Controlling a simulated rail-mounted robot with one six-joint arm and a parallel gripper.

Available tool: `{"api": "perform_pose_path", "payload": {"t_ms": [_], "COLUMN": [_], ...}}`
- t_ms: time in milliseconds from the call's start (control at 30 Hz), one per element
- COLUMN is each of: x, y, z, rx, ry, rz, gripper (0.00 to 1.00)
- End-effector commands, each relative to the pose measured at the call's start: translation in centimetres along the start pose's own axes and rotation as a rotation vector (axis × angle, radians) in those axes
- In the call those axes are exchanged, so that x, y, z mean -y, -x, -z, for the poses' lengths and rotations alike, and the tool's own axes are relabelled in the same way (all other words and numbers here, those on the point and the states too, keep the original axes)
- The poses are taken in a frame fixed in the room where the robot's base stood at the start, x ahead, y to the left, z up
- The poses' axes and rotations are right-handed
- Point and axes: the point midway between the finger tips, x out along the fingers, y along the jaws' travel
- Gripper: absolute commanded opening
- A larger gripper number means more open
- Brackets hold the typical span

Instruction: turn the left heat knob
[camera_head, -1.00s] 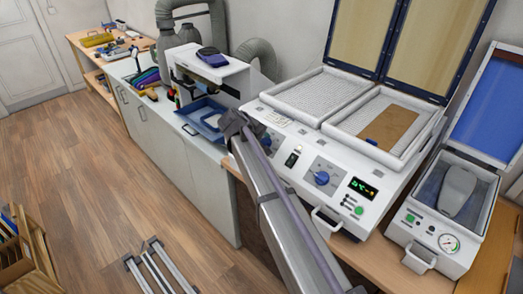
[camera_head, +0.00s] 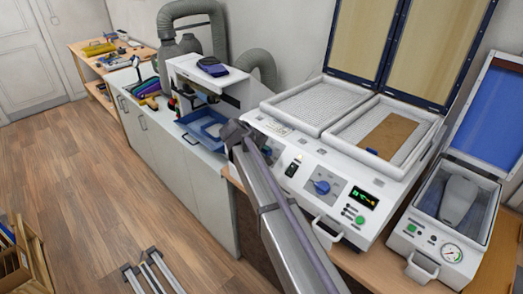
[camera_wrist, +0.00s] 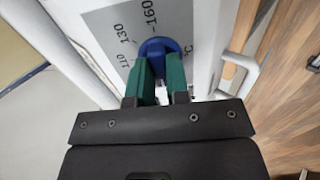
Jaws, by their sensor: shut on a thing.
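The left heat knob (camera_wrist: 157,46) is blue and shows in the wrist view on a grey dial plate (camera_wrist: 185,22) printed with 110, 130 and 160. My gripper (camera_wrist: 160,68) has green fingers, one on each side of the knob, and is shut on it. In the head view, my arm comes up from the bottom to the left part of the white forming machine's front panel (camera_head: 303,183). There my gripper (camera_head: 236,131) and wrist cover most of the left knob. A second blue knob (camera_head: 321,187) is in plain view further right.
Right of that knob are a lit green display (camera_head: 363,198) and a green button (camera_head: 359,220). A metal handle (camera_head: 327,228) sticks out below. A blue tray (camera_head: 200,122) lies on the left counter. A smaller machine with a gauge (camera_head: 451,252) stands right.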

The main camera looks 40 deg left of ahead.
Motion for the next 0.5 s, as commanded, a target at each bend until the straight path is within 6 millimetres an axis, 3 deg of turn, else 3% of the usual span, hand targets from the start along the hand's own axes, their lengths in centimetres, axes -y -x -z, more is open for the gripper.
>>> {"api": "perform_pose_path", "payload": {"t_ms": [267,500], "x": [0.0,0.01], "y": [0.0,0.0], "z": [0.0,0.0], "rx": [0.0,0.0], "ry": [-0.089,-0.268], "rz": [0.0,0.0], "gripper": [0.0,0.0]}}
